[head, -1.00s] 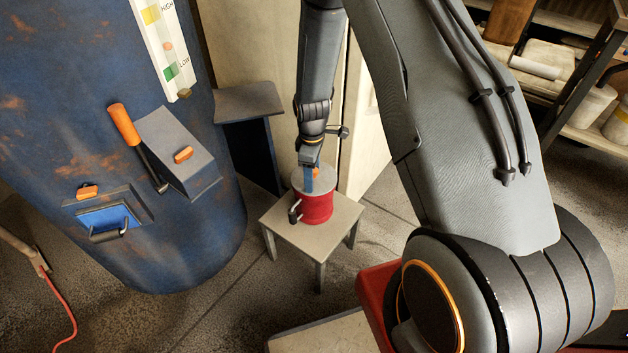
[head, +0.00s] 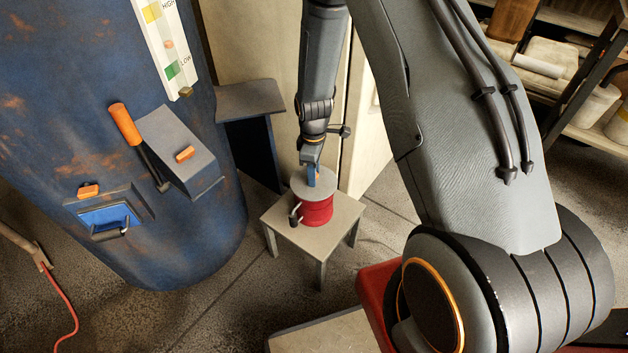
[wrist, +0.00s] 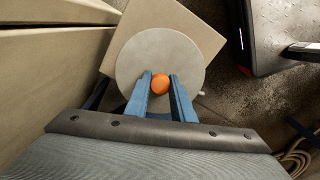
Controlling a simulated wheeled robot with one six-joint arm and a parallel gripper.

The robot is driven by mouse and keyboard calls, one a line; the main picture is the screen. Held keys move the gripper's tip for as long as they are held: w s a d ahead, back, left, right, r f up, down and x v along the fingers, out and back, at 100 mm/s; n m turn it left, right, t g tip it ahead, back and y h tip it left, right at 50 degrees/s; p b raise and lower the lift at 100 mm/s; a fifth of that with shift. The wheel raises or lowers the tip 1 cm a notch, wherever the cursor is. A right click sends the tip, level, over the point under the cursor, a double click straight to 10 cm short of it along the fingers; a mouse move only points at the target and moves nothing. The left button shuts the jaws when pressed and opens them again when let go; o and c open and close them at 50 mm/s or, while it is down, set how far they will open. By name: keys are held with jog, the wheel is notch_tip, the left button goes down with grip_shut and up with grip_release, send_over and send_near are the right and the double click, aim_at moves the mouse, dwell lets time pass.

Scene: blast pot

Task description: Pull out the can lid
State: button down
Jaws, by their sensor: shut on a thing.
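The red can (head: 318,212) stands upright on a small beige stool. Its round grey lid (head: 302,183) covers its top; the lid fills the middle of the wrist view (wrist: 133,62). An orange knob (wrist: 160,84) sits on the lid. My gripper (head: 312,181) reaches down from above, and its blue fingers are shut on the knob, one on each side in the wrist view (wrist: 160,80). The can has a dark handle at its left side. In the head view my fingers mostly hide the knob, and I cannot tell whether the lid is clear of the can.
The stool (head: 345,222) has bare top around the can. A large rusty blue tank (head: 60,150) with an orange-handled lever (head: 125,125) stands at the left. A dark blue stand (head: 250,100) and pale cabinet are close behind. Shelves fill the back right.

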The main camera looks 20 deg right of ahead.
jog(key=shift+s+d, duration=0.1)
jog(key=shift+s, duration=0.15)
jog(key=shift+w+r+p, duration=0.15)
jog(key=shift+r+p, duration=0.6)
jog(key=shift+r, duration=0.25)
jog(key=shift+w+r+p, duration=0.1)
jog(key=shift+r+p, duration=0.6)
jog(key=shift+r, duration=0.25)
jog(key=shift+r, duration=0.1)
